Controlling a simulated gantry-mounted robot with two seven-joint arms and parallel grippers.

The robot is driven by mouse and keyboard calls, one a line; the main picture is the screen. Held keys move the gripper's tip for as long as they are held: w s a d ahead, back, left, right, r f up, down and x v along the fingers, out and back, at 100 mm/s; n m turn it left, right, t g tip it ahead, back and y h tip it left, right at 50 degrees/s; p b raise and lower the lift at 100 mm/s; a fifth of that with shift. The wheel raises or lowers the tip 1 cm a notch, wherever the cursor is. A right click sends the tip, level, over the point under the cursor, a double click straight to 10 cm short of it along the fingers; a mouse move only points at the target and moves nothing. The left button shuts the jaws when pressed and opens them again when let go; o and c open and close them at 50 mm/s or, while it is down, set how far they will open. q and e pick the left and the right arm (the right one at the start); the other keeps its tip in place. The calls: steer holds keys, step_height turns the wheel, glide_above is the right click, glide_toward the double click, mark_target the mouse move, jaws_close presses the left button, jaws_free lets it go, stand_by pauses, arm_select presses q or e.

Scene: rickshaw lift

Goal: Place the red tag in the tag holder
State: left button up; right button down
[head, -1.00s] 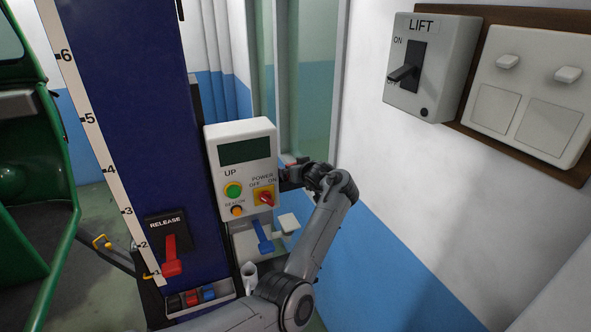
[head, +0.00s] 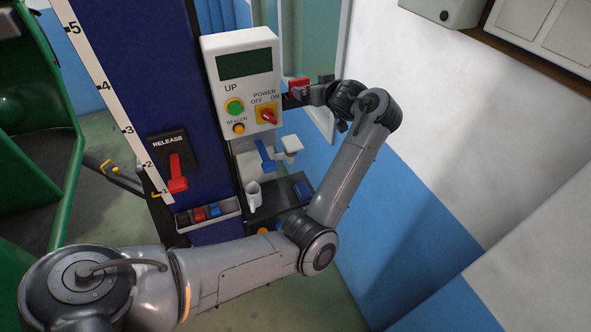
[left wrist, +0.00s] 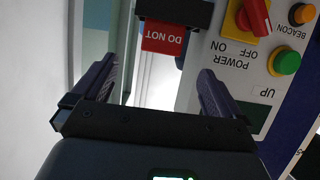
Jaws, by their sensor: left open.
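The red tag (left wrist: 163,39), its lettering "DO NOT" upside down, is in the left wrist view. Its one edge meets a black holder-like piece (left wrist: 175,12) beside the control box; I cannot tell how firmly it is seated. In the head view the red tag (head: 298,83) shows just right of the box, partly hidden by my gripper. My left gripper (head: 303,97) is there at the box's right side. In the left wrist view my left gripper (left wrist: 156,82) is open, its fingers apart and empty, with the tag beyond them. My right gripper is not in view.
The white control box (head: 243,85) with its red power knob (head: 268,116) is close to my gripper. Below are a blue lever (head: 265,156), a white cup (head: 254,196) and a tray (head: 208,213) of small coloured pieces. A wall bounds the right.

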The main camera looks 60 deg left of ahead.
arm_select(q)
steer(key=s+d+f+m+t+h, duration=0.2)
steer(key=d+f+m+t+h, duration=0.3)
steer(key=d+f, duration=0.5)
steer(key=s+d+f+m+t+h, duration=0.2)
steer(key=d+f+m+t+h, duration=0.15)
steer(key=d+f+m, duration=0.5)
steer(key=s+d+f+m+g+h, duration=0.1)
steer(key=s+d+f, duration=0.3)
steer(key=s, duration=0.5)
steer(key=s+d+f+m+g+h, duration=0.2)
steer(key=s+d+f+g, duration=0.2)
steer(key=s+d, duration=0.4)
steer(key=s+d+f+m+g+h, duration=0.1)
steer(key=s+d+f, duration=0.3)
steer(key=s, duration=0.5)
steer(key=shift+s+d+f+g+h, duration=0.25)
steer(key=shift+d+g+h, duration=0.4)
steer(key=shift+d, duration=0.4)
steer(key=shift+r, duration=0.1)
step_height(320, 180, up, 12)
steer(key=p, duration=1.2)
steer(key=shift+r, duration=0.25)
